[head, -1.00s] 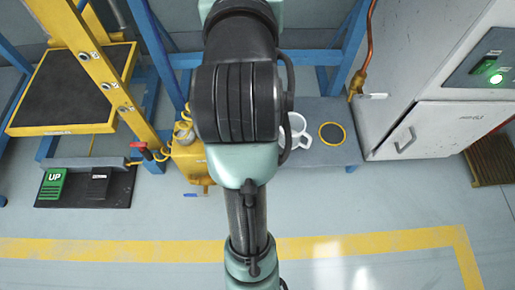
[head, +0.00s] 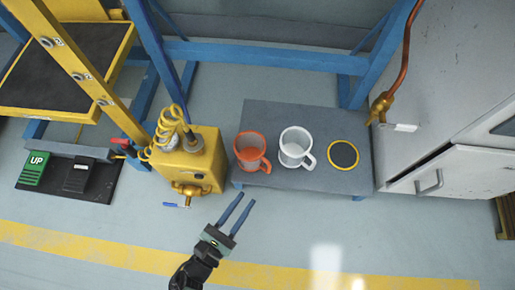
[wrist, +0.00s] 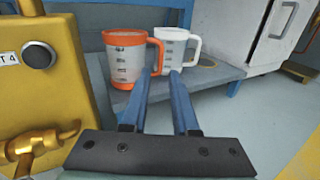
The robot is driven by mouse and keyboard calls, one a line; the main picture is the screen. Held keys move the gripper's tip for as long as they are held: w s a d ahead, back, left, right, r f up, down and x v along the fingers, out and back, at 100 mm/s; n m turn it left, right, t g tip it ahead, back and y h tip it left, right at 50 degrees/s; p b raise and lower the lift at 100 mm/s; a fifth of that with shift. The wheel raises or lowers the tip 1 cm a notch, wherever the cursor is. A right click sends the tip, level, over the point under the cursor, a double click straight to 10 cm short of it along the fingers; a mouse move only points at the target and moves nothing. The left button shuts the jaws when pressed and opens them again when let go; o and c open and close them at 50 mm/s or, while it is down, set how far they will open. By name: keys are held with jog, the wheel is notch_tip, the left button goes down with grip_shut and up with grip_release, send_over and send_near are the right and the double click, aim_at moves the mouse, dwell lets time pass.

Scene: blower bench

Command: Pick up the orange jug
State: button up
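The orange jug (head: 251,150) stands upright at the left end of a low grey bench, its handle toward the lower right in the head view. In the wrist view the orange jug (wrist: 127,60) shows a clear body with an orange rim, base and handle. My gripper (head: 241,198) is open and empty, in front of the bench and short of the jug, apart from it. In the wrist view my gripper's blue fingers (wrist: 162,84) point toward the jug's handle side, with a gap between them.
A white jug (head: 296,147) stands just right of the orange one. A yellow-ringed black disc (head: 343,154) lies further right on the grey bench (head: 310,112). A yellow box (head: 196,160) with a brass tap stands close left of the bench. A white cabinet (head: 430,110) stands right. Floor in front is clear.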

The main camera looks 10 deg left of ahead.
aim_at(268, 169)
jog(key=b+x, duration=0.2)
jog(key=x, duration=0.5)
jog(key=shift+w+f+b, duration=0.1)
jog(key=shift+b, duration=0.3)
jog(key=b+x, duration=0.1)
jog(key=x, duration=0.1)
jog(key=b+x, duration=0.2)
jog(key=shift+w+d+f, duration=0.1)
jog(key=shift+d+f, duration=0.1)
jog(key=shift+f, duration=0.05)
jog(key=shift+w+d+r+b, duration=0.2)
jog(key=shift+w+b, duration=0.15)
jog(key=shift+w, duration=0.1)
grip_shut()
dwell(0.3)
